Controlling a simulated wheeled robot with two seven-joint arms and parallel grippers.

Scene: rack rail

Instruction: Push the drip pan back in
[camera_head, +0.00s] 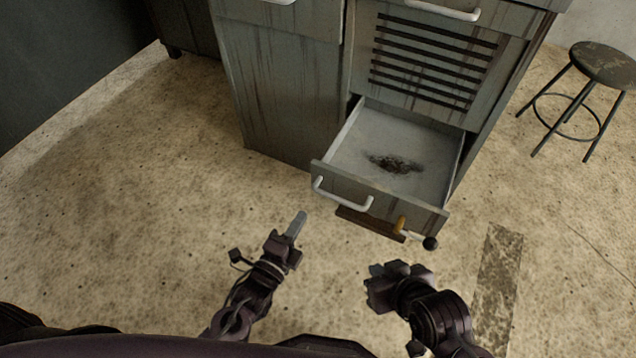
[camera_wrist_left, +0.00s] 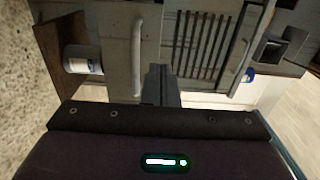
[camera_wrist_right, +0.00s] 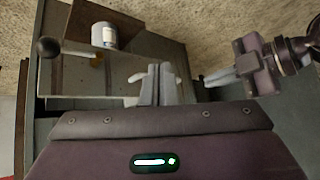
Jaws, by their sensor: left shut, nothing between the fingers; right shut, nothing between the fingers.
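The drip pan (camera_head: 345,150) is a grey drawer low in the cabinet, pulled out, with a dark dirty patch on its floor. Its front panel (camera_head: 412,211) carries a white bar handle (camera_head: 342,196). That handle also shows in the left wrist view (camera_wrist_left: 136,55). My left gripper (camera_head: 299,221) is shut and empty, in front of the pan's left side, apart from it. My right gripper (camera_head: 373,276) is shut and empty, in front of the pan's front panel and apart from it. In the right wrist view my fingers partly hide the handle.
A brown board (camera_head: 368,222) sits below the pan front, with a white can (camera_wrist_right: 104,36) by it. A black knob (camera_head: 430,243) and an orange part (camera_head: 400,224) stick out at the pan's right. A stool (camera_head: 603,65) stands at right. Floor at left is clear.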

